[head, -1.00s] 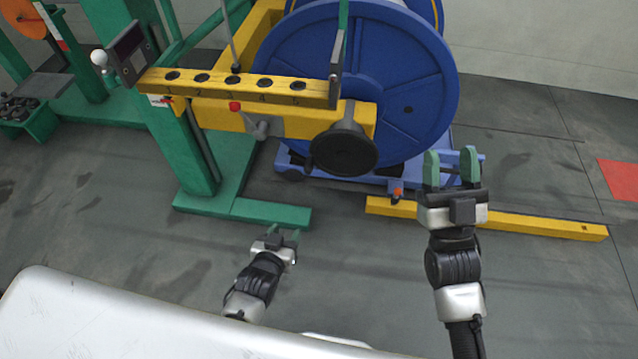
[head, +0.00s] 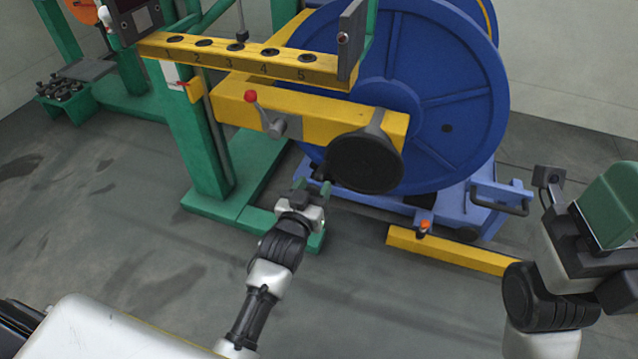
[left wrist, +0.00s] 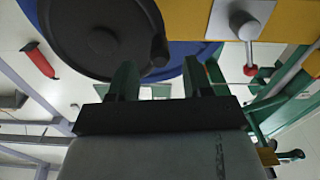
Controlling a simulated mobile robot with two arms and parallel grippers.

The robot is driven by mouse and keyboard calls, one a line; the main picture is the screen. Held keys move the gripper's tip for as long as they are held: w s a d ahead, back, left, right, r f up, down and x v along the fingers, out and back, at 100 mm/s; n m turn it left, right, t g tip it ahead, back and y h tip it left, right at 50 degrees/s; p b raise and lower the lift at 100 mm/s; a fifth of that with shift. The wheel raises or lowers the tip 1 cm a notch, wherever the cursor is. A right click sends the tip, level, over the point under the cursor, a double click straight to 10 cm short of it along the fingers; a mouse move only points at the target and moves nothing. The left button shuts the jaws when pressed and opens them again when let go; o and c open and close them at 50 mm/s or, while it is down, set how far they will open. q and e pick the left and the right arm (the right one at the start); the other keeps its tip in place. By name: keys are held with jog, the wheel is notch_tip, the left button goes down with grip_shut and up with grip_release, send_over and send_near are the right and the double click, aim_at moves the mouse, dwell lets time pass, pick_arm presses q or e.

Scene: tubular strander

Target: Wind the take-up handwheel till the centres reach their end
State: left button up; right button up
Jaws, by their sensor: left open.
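The take-up handwheel, a black disc (head: 368,164), sits on the front end of the yellow arm below the numbered bar. In the left wrist view the handwheel (left wrist: 95,38) is at upper left, its dark handle knob (left wrist: 159,50) at its right edge. My left gripper (head: 313,187) is open and empty, just left of and below the handwheel. Its green fingers (left wrist: 160,80) point toward the handle knob; contact is not visible. The blue reel (head: 455,105) stands behind the handwheel; its centres cannot be made out. My right gripper (head: 600,215) is large at the right edge, its jaw gap hidden.
A yellow bar (head: 215,55) with numbered holes runs above the handwheel. A red-knobbed lever (head: 265,115) is left of the handwheel. A green foot (head: 255,220), a blue trolley (head: 480,200) and a yellow floor beam (head: 450,252) lie low. Open floor is at left.

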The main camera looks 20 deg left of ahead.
aim_at(318, 179)
pick_arm(q)
jog(key=shift+w+b, duration=0.55)
jog(key=shift+w, duration=1.2)
jog(key=shift+d, duration=0.1)
grip_shut()
